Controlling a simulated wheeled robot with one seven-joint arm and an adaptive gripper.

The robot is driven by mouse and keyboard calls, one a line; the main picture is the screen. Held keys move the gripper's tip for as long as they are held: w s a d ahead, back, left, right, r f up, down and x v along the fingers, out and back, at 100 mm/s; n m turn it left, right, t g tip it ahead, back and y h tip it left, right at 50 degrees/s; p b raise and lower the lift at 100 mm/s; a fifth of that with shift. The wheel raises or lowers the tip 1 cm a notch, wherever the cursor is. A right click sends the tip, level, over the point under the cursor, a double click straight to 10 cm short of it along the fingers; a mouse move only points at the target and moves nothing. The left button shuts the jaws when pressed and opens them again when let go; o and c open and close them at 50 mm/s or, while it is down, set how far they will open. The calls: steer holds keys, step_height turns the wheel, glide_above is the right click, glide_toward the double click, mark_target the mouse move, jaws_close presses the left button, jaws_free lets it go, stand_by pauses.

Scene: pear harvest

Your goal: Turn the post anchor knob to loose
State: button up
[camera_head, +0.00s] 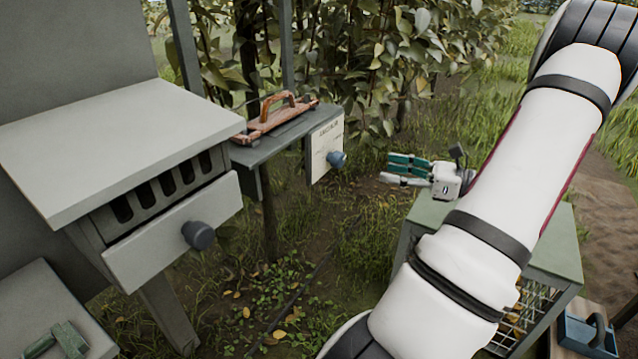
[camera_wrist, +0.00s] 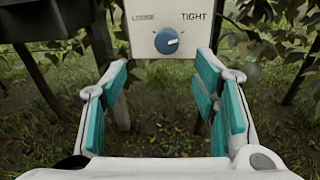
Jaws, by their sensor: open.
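The post anchor knob (camera_head: 337,159) is a round blue knob on a pale panel (camera_head: 320,142) at the end of a grey shelf. In the wrist view the knob (camera_wrist: 167,41) sits below the words LOOSE on the left and TIGHT on the right. A pale mark on it appears to point right, toward TIGHT. My gripper (camera_head: 388,170) is open and empty, to the right of the knob and apart from it. In the wrist view the teal-padded fingers (camera_wrist: 162,75) stand wide apart, with the knob ahead, between and above their tips.
A red-brown handled tool (camera_head: 270,122) lies on the shelf. A grey cabinet with a drawer and dark knob (camera_head: 198,235) stands at the left. A green-topped stand (camera_head: 555,240) is under my arm. Leafy branches hang behind the panel. The space between gripper and knob looks clear.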

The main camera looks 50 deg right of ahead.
mark_target(342, 160)
steer(key=shift+m+t+h, duration=0.4)
steer(key=shift+m, duration=0.1)
steer(key=w+b, duration=0.1)
steer(key=w, duration=0.3)
steer(key=w+a+f+b, duration=0.1)
steer(key=w, duration=0.3)
steer(key=w+b, duration=0.2)
steer(key=w, duration=0.2)
steer(key=shift+w+a+f, duration=0.15)
steer(key=shift+a, duration=0.2)
steer(key=c, duration=1.2)
